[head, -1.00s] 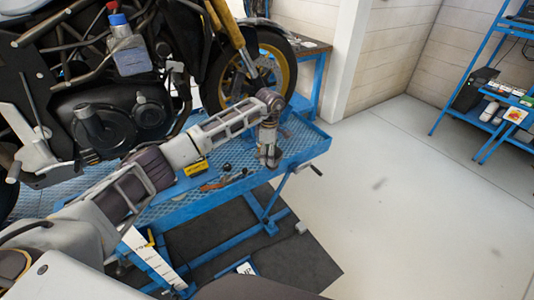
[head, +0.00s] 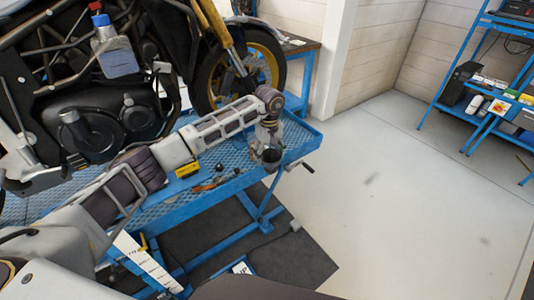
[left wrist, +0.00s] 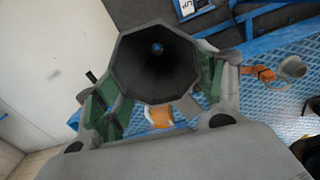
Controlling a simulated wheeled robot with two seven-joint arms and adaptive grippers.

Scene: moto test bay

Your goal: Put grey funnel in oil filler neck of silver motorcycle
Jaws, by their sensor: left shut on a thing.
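The grey funnel (head: 271,157) is in my left gripper (head: 267,146), over the front right corner of the blue lift table. In the left wrist view the funnel's wide dark mouth (left wrist: 156,62) faces the camera, between the green-sided fingers. The left gripper is shut on it. I cannot tell whether the funnel is clear of the table. The motorcycle (head: 100,118) stands on the table to the left, with its dark engine side showing. I cannot make out its oil filler neck. My right gripper is in neither view.
The blue lift table (head: 215,200) holds a yellow box (head: 188,170) and small tools (head: 222,178) left of my gripper. Blue shelves (head: 485,110) stand far right. The floor (head: 400,200) between is clear.

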